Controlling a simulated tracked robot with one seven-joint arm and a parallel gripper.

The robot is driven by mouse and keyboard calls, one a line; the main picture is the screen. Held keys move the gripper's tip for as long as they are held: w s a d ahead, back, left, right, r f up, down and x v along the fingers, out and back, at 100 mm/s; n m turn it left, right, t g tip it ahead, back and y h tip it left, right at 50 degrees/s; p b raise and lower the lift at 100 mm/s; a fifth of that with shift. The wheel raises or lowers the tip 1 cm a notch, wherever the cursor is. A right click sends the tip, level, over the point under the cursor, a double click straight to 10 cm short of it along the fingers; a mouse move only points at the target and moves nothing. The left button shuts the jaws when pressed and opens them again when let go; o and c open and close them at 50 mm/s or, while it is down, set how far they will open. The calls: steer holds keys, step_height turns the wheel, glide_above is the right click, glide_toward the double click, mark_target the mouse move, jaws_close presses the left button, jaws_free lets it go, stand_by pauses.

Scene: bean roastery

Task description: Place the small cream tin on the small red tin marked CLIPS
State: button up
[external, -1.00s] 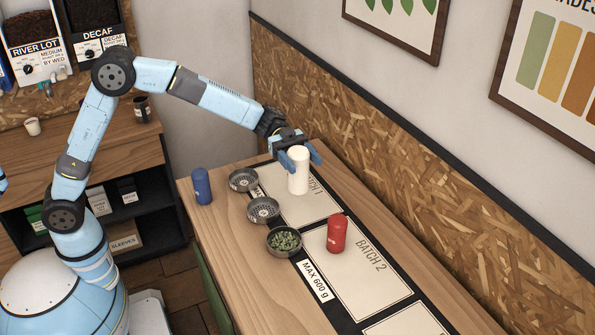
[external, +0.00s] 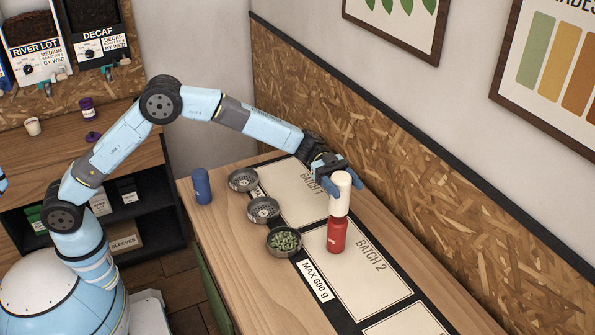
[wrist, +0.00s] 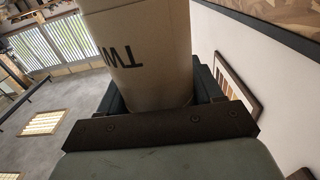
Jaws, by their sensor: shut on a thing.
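The small cream tin (external: 340,194) is between the fingers of my gripper (external: 341,184), which is shut on it. In the external view it is upright, directly above the small red tin (external: 337,235). The two overlap in this view, and I cannot tell whether they touch. The red tin stands upright on the BATCH 2 panel; its marking is not readable. In the wrist view the cream tin (wrist: 140,50) fills the upper middle with dark letters "TW" on it, and the red tin is hidden there.
Three round metal dishes stand left of the panels; the nearest dish (external: 284,242) holds green beans. A blue tin (external: 202,186) stands at the table's left edge. The BATCH 1 panel (external: 300,195) is clear. The chipboard wall (external: 420,180) runs along the right side.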

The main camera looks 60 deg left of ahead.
mark_target(346, 197)
steer(key=shift+w+f, duration=0.15)
steer(key=shift+f, duration=1.55)
steer(key=o, duration=1.2)
steer(key=shift+f, duration=0.1)
steer(key=shift+o, duration=0.2)
